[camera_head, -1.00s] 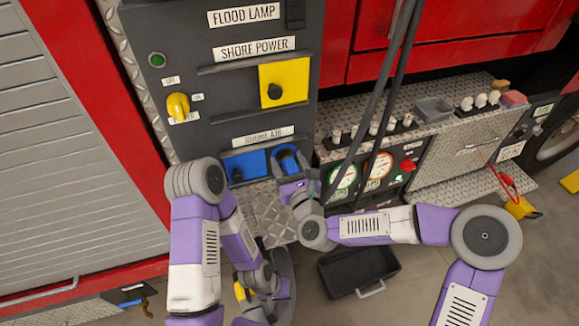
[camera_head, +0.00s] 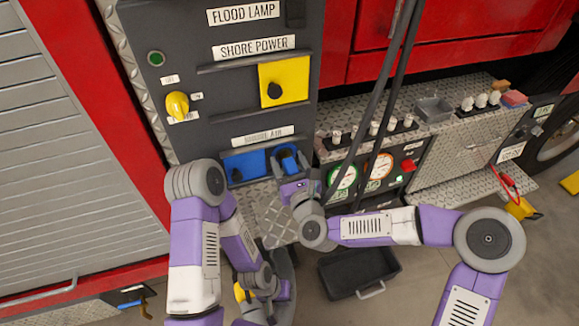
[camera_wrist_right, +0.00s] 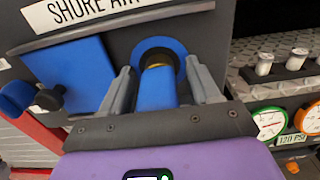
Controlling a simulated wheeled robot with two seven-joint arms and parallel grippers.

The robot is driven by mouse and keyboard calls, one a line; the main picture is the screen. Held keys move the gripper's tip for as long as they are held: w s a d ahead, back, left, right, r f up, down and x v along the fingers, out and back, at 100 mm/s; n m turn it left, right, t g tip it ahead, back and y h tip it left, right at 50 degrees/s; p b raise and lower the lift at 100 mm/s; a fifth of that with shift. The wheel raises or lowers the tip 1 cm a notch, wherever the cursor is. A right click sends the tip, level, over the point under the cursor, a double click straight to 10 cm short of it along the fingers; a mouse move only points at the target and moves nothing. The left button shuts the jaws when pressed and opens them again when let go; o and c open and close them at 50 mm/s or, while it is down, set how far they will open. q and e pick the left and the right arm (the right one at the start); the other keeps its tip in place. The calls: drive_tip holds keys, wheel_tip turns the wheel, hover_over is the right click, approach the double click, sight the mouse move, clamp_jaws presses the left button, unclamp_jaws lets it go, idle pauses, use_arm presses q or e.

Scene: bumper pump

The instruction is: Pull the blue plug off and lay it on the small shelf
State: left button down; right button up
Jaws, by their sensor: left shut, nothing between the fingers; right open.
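The blue plug (camera_wrist_right: 158,88) sits in the round blue-ringed port under the SHORE AIR label. It also shows in the head view (camera_head: 287,156), partly covered by my right gripper. My right gripper (camera_wrist_right: 168,82) is open, with one finger on each side of the plug and a gap visible at both sides. In the head view my right gripper (camera_head: 289,166) is at the port. A small diamond-plate shelf (camera_head: 272,212) lies just below the panel, partly behind my arms. My left gripper (camera_head: 284,264) is low, below the shelf, shut and empty; its fingertips are hard to make out.
A blue flap (camera_head: 244,166) with a black knob is left of the port. Dark hoses (camera_head: 372,100) hang to the right, near my right arm. Gauges (camera_head: 379,166) sit beyond them. A black bin (camera_head: 358,270) stands on the floor.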

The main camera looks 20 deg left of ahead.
idle(0.5)
clamp_jaws()
drive_tip(key=shift+s+b, duration=0.1)
drive_tip(key=shift+b, duration=0.2)
drive_tip(key=shift+b+v, duration=0.4)
drive_tip(key=shift+v, duration=2.55)
